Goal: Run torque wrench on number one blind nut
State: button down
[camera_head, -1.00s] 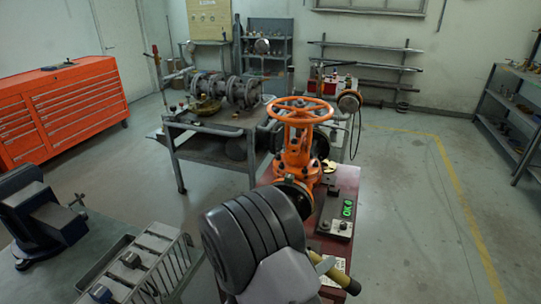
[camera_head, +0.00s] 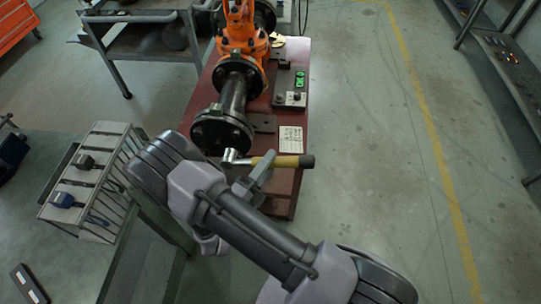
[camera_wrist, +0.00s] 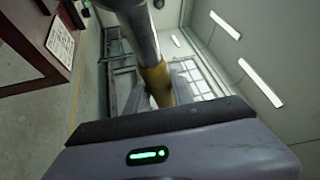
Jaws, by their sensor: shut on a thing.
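My gripper (camera_head: 262,168) is shut on the torque wrench (camera_head: 285,161), around its yellow handle. In the head view the wrench lies roughly level, its metal head at the left and black handle end at the right. Its head is just below the near black blind flange (camera_head: 222,131) in the picture; I cannot tell whether they touch. The flange ends the dark pipe of the orange gate valve (camera_head: 242,35). Its nuts are too small to number. In the wrist view the wrench's yellow handle (camera_wrist: 155,82) stands between the fingers, with the metal shaft running up.
The red bench (camera_head: 205,92) carries the valve, a box with a green display (camera_head: 299,80) and a white label plate (camera_head: 291,139). A grey rack (camera_head: 88,182) with blue-ended tools stands at left. A grey cart (camera_head: 130,48) is behind.

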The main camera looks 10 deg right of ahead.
jog(key=shift+r, duration=0.1)
jog(key=shift+w+d+p, duration=0.15)
jog(key=shift+w+d, duration=0.2)
jog(key=shift+w, duration=0.55)
jog(key=shift+w+d+p, duration=0.15)
jog(key=shift+w+d, duration=0.15)
jog(key=shift+w, duration=0.6)
jog(key=shift+w+d, duration=0.3)
jog(key=shift+w, duration=0.5)
jog(key=shift+w+d, duration=0.25)
jog(key=shift+w, duration=0.5)
jog(key=shift+w+d, duration=0.15)
jog(key=shift+w, duration=0.2)
dwell(0.4)
jog(key=shift+s, duration=0.15)
dwell(1.1)
